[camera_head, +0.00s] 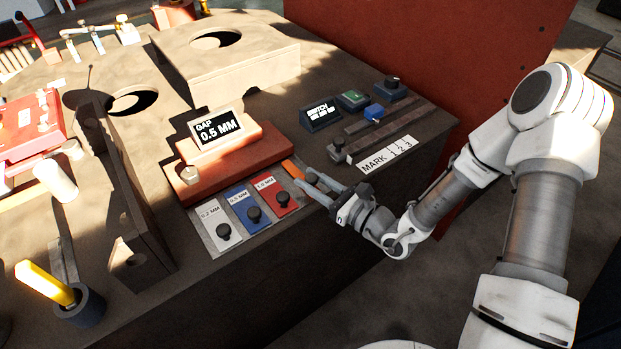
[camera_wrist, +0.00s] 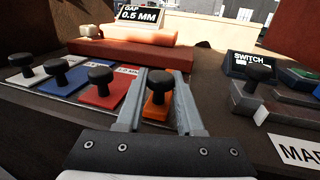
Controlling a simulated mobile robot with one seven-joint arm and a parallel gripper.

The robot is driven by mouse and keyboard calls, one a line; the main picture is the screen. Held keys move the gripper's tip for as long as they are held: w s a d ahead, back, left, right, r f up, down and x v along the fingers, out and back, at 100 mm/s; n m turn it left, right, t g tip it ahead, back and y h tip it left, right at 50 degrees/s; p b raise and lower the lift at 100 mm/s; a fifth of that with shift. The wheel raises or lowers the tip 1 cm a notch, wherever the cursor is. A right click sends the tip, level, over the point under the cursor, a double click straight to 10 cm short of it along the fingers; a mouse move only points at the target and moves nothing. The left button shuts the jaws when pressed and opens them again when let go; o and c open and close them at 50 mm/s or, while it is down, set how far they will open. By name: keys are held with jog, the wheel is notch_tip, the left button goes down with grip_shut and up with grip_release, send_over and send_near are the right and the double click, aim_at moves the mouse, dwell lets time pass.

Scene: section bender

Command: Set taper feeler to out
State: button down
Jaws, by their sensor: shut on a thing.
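The orange slide with a black knob, seemingly the taper feeler, shows in the wrist view (camera_wrist: 157,108) and as an orange strip in the head view (camera_head: 292,168). My gripper (camera_head: 309,183) reaches it from the right in the head view. In the wrist view my gripper (camera_wrist: 162,82) has its two grey fingers on either side of the black knob and is shut on it. The fingers hide most of the orange slide in the head view. The gap display (camera_head: 219,127) behind it reads 0.5 MM.
Left of the orange slide sit the red (camera_head: 275,195), blue (camera_head: 248,208) and white (camera_head: 217,230) labelled plates with black knobs. A red-brown block (camera_head: 235,165) stands behind. The switch panel (camera_head: 320,112) and the MARK plate (camera_head: 388,153) are to the right.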

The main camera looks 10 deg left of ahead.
jog(key=c, duration=0.6)
grip_release()
jog(key=shift+s+d, duration=0.15)
jog(key=shift+s, duration=0.05)
jog(key=shift+c, duration=0.2)
jog(key=shift+o, duration=0.5)
jog(key=shift+w, duration=0.1)
jog(key=p+v, duration=0.2)
jog(key=v, duration=1.5)
jog(key=shift+d, duration=0.2)
